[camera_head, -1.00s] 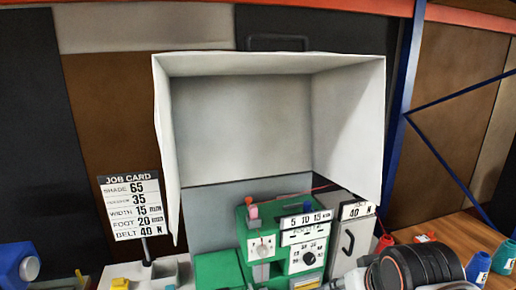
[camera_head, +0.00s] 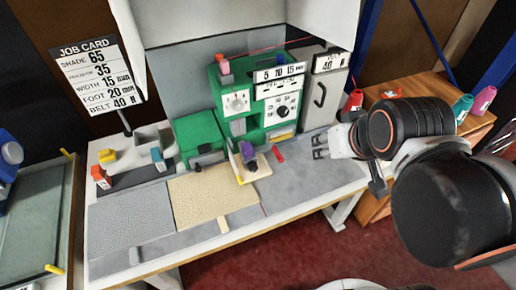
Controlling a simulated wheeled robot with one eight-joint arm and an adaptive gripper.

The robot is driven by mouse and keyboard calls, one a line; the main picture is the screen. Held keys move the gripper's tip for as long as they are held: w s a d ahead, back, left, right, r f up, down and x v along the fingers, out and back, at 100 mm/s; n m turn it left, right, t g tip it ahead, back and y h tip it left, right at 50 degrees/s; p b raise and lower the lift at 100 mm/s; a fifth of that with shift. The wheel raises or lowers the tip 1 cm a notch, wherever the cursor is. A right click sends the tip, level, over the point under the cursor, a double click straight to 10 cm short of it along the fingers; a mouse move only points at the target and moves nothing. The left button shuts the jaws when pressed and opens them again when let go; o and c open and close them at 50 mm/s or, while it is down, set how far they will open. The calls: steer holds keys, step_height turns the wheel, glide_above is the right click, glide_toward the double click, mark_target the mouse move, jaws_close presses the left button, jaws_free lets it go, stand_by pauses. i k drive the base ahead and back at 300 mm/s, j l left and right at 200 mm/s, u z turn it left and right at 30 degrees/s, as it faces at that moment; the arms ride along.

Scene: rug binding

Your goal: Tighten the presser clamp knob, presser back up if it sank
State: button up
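The green binding machine (camera_head: 220,75) stands at the back of the white table. Its front has a white dial (camera_head: 237,102) and a second dial with a black knob (camera_head: 283,111). A small purple-and-dark part (camera_head: 248,154) sits low at the front, by the sewing spot; I cannot tell whether it is the presser clamp knob. The presser's height is too small to read. My gripper (camera_head: 318,147) is at the right of the machine, above the table and apart from it. Its fingers point left and look spread, with nothing between them.
A job card (camera_head: 92,75) stands at the left. A beige mat (camera_head: 205,198) and grey mats lie in front of the machine. A grey cabinet (camera_head: 325,95) stands right of it. Spools (camera_head: 462,105) sit on the wooden bench. A red piece (camera_head: 278,155) lies near my gripper.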

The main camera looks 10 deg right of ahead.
mark_target(253, 167)
steer(key=k+l+z, duration=0.25)
steer(key=k+l, duration=0.15)
steer(key=k, duration=0.25)
steer(key=k+l+z, duration=0.25)
steer(key=k+l, duration=0.3)
steer(key=k, duration=0.1)
